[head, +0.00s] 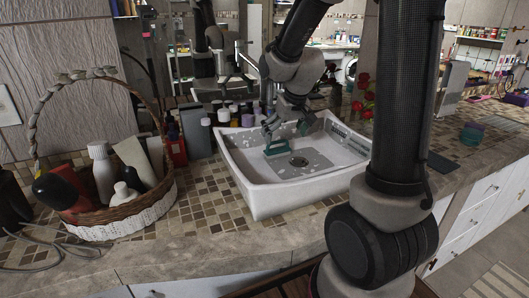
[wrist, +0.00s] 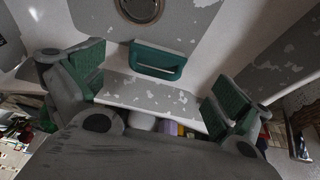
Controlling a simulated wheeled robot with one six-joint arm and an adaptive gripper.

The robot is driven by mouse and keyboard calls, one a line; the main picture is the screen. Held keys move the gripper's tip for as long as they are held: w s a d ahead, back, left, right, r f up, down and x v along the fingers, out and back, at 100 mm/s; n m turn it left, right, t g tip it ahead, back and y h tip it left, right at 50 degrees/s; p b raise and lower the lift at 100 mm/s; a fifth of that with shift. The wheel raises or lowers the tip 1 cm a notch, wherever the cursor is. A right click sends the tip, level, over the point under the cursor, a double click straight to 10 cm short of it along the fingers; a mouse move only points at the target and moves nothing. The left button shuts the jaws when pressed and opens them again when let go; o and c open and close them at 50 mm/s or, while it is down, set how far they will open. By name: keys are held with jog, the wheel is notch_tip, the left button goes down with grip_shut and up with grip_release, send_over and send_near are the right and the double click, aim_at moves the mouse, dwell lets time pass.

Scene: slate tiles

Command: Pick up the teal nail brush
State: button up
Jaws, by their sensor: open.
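The teal nail brush (head: 277,148) lies in the white sink basin (head: 262,200), near the drain. In the wrist view the brush (wrist: 158,62) shows whole, as a teal piece with a loop-like handle. It lies on the grey, patchy basin floor, just short of the round drain (wrist: 140,8). My gripper (head: 287,127) is over the basin, close to the brush. In the wrist view my gripper (wrist: 157,86) is open, its green-padded fingers wide apart. The brush lies beyond the gap between them, with nothing held.
A wicker basket (head: 120,222) of bottles stands left of the basin. Several bottles (head: 222,114) stand along the basin's back left side. Teal and purple items (head: 472,132) sit on the right counter. The basin walls surround my gripper.

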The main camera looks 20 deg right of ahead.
aim_at(279, 150)
jog(key=shift+w+f, duration=0.15)
jog(key=shift+w, duration=0.1)
jog(key=x, duration=0.7)
jog(key=shift+f, duration=0.2)
jog(key=shift+c, duration=0.4)
jog(key=c, duration=0.8)
